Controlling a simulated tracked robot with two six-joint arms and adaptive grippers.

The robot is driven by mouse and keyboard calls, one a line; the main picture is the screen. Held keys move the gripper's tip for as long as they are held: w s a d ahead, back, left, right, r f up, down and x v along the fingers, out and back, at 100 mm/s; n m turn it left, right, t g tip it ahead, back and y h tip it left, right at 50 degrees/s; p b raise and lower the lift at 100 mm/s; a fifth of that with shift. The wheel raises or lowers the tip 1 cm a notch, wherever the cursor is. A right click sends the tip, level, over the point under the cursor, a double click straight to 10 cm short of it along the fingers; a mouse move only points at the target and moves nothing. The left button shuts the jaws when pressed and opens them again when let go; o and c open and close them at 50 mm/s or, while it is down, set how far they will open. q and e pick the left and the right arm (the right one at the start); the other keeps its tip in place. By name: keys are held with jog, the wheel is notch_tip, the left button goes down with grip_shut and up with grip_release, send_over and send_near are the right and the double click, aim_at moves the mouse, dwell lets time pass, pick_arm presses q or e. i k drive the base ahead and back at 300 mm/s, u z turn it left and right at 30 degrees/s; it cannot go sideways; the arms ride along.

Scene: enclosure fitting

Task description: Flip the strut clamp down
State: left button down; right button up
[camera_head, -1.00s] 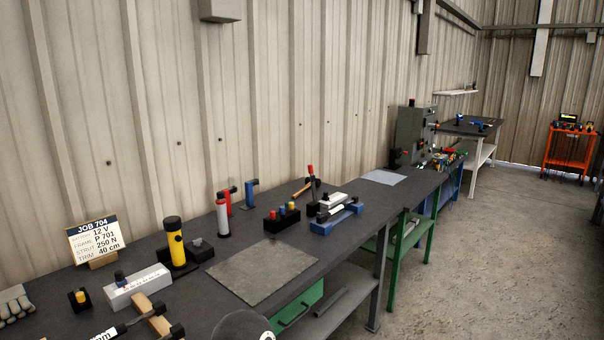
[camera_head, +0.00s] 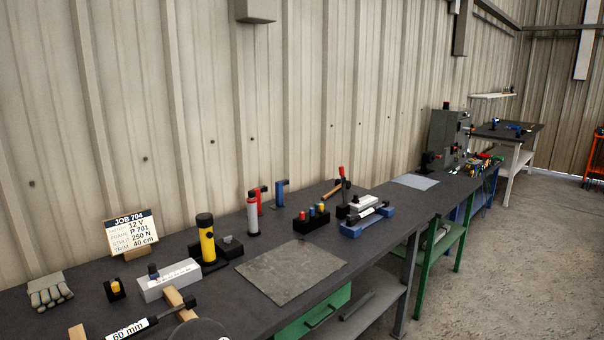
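A blue cradle (camera_head: 378,221) stands at the far part of the dark bench, with a dark and pale rod lying in it. Just behind it, an upright lever with a red tip (camera_head: 341,172) rises from a black block. It looks like a clamp handle standing up, but I cannot tell for sure that it is the strut clamp. Neither gripper is in view; only a rounded dark part, probably mine, shows at the bottom.
A job card (camera_head: 132,231), grey gloves (camera_head: 49,291), a yellow cylinder (camera_head: 207,241), a light grey block (camera_head: 169,280) and a red-and-white tool (camera_head: 253,217) stand on the bench. A bare grey mat (camera_head: 291,269) lies mid-bench. Open floor is at right.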

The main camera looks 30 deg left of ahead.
aim_at(341, 169)
jog(key=u, duration=0.15)
jog(key=i, duration=1)
jog(key=z, duration=0.05)
